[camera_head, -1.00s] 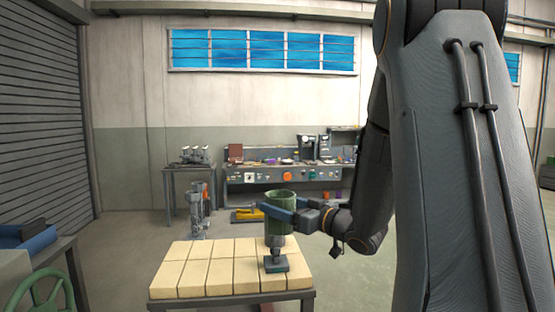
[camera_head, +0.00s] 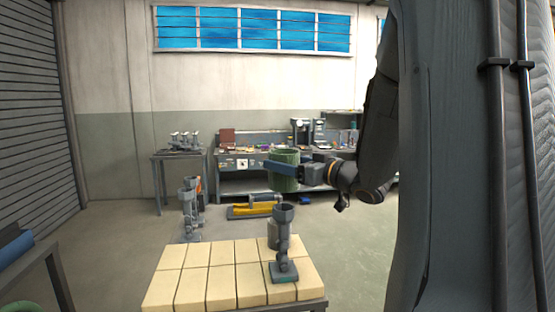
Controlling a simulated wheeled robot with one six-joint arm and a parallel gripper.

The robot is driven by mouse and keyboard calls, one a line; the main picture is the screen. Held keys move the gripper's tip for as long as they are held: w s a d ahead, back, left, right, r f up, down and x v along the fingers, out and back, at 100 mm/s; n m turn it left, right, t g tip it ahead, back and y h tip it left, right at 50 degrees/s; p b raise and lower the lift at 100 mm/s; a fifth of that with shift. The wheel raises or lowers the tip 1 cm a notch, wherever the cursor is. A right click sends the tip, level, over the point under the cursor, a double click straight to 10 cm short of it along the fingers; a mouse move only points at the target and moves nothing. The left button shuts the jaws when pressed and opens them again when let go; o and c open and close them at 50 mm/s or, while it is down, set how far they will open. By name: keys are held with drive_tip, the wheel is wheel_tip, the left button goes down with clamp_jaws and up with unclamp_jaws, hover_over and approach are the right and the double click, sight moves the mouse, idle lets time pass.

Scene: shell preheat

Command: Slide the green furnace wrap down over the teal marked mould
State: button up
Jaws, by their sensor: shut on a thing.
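The green furnace wrap (camera_head: 289,183) is an upright open sleeve with a wide top rim. My gripper (camera_head: 283,168) is shut on it, with a blue finger across its near side. The wrap hangs above the brick-topped table. The grey mould (camera_head: 283,232) stands upright on a teal-marked base at the table's right side, with a cup-like top. In the picture the wrap's lower edge is just above the mould's cup, with a small gap; I cannot tell how well they line up in depth.
A cluttered workbench (camera_head: 240,166) lines the back wall.

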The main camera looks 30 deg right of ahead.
drive_tip(key=b, duration=0.5)
hover_over(285, 247)
drive_tip(key=w+d, duration=0.1)
drive_tip(key=w, duration=0.1)
drive_tip(key=f, duration=0.5)
drive_tip(key=shift+w, duration=0.2)
drive_tip(key=shift+f+b, duration=5.6)
drive_tip(key=shift+f, duration=5.4)
drive_tip(key=shift+s+p, duration=0.1)
drive_tip(key=shift+p, duration=0.2)
drive_tip(key=o, duration=1.1)
drive_tip(key=shift+o, duration=0.2)
